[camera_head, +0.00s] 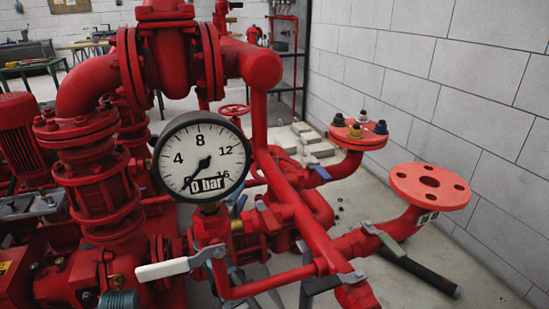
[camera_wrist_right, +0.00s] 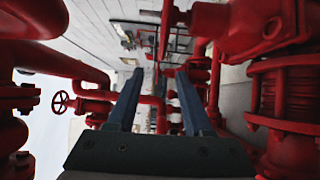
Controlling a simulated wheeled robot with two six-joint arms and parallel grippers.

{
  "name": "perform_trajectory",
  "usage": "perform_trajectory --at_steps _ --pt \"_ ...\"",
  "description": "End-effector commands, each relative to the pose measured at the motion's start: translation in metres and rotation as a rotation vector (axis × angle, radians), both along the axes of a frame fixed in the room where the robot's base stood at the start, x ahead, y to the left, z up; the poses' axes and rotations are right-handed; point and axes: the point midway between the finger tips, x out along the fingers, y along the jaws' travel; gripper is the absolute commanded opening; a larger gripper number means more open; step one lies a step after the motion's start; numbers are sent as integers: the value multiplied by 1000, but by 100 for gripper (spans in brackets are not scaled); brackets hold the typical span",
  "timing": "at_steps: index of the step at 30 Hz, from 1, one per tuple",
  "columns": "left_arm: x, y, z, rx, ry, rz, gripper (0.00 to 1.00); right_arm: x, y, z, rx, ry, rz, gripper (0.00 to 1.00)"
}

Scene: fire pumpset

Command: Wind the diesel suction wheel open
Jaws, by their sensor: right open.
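A small red handwheel (camera_head: 234,110) shows in the head view behind the pressure gauge, partly hidden by pipes. A red spoked handwheel (camera_wrist_right: 61,102) also shows at the left in the right wrist view. I cannot tell whether they are the same wheel, or which is the diesel suction wheel. My right gripper (camera_wrist_right: 158,82) is open in its wrist view, with two dark blue fingers apart and nothing held between them. The wheel lies to the left of the fingers, apart from them. I cannot make out the right gripper clearly in the head view. My left gripper is not in view.
A round gauge (camera_head: 201,158) reading 0 bar stands in front. A white lever handle (camera_head: 175,268) sticks out below it. Red pipes crowd the middle; a flanged outlet (camera_head: 430,186) juts out at the right near the block wall (camera_head: 440,90). Red pipework surrounds my right gripper closely.

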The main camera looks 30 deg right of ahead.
Motion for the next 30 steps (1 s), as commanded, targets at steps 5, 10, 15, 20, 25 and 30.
perform_trajectory --at_steps 5,10,15,20,25,30 --pt "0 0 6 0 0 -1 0 3 15 0 56 -20 18 51" --pt "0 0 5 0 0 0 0 7 11 -1 56 -20 16 51" --pt "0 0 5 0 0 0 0 24 -7 -1 54 -19 13 51" --pt "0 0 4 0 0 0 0 47 -32 -2 53 -18 14 51" --pt "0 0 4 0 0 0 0 69 -57 -2 53 -19 14 51" --pt "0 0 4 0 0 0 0 85 -75 -2 53 -19 15 51"
